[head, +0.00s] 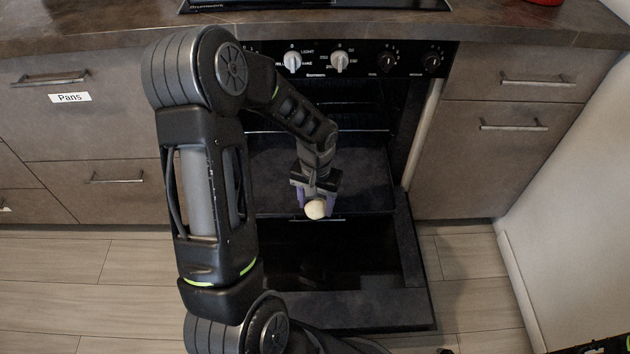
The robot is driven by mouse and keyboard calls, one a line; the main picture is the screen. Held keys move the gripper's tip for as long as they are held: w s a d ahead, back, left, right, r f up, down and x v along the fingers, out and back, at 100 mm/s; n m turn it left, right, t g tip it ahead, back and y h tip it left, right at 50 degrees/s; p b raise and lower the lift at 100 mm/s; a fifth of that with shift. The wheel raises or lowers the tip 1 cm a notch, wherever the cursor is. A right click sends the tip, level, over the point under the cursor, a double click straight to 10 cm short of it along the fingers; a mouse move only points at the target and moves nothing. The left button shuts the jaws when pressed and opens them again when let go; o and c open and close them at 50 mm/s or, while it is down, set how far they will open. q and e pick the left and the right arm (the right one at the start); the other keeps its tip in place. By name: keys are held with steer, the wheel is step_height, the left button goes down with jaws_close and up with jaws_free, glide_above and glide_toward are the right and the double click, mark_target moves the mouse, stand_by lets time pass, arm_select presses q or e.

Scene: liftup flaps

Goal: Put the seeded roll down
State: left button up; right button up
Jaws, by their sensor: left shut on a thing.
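The seeded roll (315,209) shows as a small pale round thing near the middle of the head view. My left gripper (317,200) is shut on it, with a purple finger on each side. The gripper points down in front of the open oven, above the lowered oven door (395,312). I cannot tell how far the roll is from the surface beneath it. My right gripper is not in view.
The oven front has several knobs (338,61) above the open cavity (350,103). Closed drawers with bar handles stand on both sides, one labelled Pans (69,98). A pale panel (575,190) stands at the right. The wooden floor (90,275) at the left is clear.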

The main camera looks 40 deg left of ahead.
arm_select(q)
steer(key=w+a, duration=0.2)
steer(key=w, duration=0.1)
steer(key=w+a+f+b, duration=0.1)
steer(key=w+a, duration=0.2)
steer(key=w+a+b, duration=0.1)
steer(key=w+a, duration=0.1)
steer(key=shift+w+a+f, duration=0.15)
steer(key=shift+w+a, duration=0.1)
steer(key=shift+w, duration=0.15)
steer(key=shift+f, duration=0.4)
steer(key=shift+w+a+f+b, duration=0.1)
steer(key=shift+f+b, duration=0.45)
steer(key=shift+f, duration=0.7)
steer(key=shift+w+f+b, duration=0.1)
steer(key=shift+f+b, duration=0.45)
steer(key=shift+f, duration=0.7)
steer(key=shift+f, duration=0.15)
steer(key=o, duration=1.4)
steer(key=shift+c, duration=0.2)
